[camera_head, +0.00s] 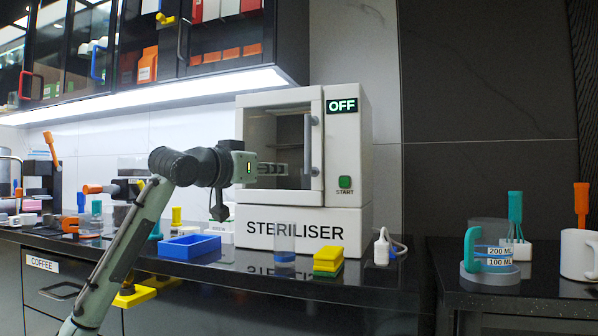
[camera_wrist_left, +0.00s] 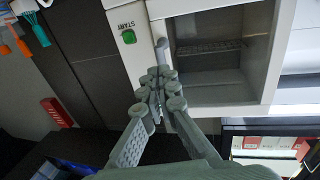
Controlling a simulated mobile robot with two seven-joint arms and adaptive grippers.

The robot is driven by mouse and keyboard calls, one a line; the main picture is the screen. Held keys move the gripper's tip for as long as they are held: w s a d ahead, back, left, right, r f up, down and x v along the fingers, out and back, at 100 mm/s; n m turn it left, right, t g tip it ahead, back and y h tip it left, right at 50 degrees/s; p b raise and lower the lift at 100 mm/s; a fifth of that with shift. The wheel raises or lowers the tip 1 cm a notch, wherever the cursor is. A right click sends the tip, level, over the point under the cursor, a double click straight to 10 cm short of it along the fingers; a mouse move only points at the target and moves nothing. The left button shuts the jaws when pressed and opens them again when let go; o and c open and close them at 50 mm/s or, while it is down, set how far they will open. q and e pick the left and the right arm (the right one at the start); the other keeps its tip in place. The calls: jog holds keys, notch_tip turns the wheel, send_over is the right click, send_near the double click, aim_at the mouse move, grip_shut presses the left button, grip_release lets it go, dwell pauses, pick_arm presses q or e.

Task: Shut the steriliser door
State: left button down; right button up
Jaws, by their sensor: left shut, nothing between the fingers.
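The white steriliser (camera_head: 290,232) stands on the dark counter, with a lit OFF display (camera_head: 342,106) and a green START button (camera_head: 345,182). Its glass-windowed door (camera_head: 315,98) lies across the front, close to the control panel; I cannot tell whether it is fully flush. The door's grey upright handle (camera_head: 307,135) is near the panel side and also shows in the left wrist view (camera_wrist_left: 162,50). My left gripper (camera_head: 283,169) is shut and empty, in front of the window left of the handle. Its fingertips show close to the handle (camera_wrist_left: 160,88); contact is unclear. My right gripper is not in view.
A blue tray (camera_head: 187,247), a clear glass (camera_head: 285,243) and a yellow-green sponge stack (camera_head: 328,260) stand along the counter's front. A lit wall cabinet (camera_head: 150,95) hangs above left.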

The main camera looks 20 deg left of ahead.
aim_at(306, 171)
pick_arm(q)
jog(key=x, duration=0.8)
jog(key=shift+w+d, duration=0.15)
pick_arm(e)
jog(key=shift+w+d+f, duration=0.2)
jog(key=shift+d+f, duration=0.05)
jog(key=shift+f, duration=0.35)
pick_arm(q)
jog(key=shift+w+d+p, duration=0.2)
jog(key=shift+w+p, duration=0.4)
jog(key=shift+p, duration=0.3)
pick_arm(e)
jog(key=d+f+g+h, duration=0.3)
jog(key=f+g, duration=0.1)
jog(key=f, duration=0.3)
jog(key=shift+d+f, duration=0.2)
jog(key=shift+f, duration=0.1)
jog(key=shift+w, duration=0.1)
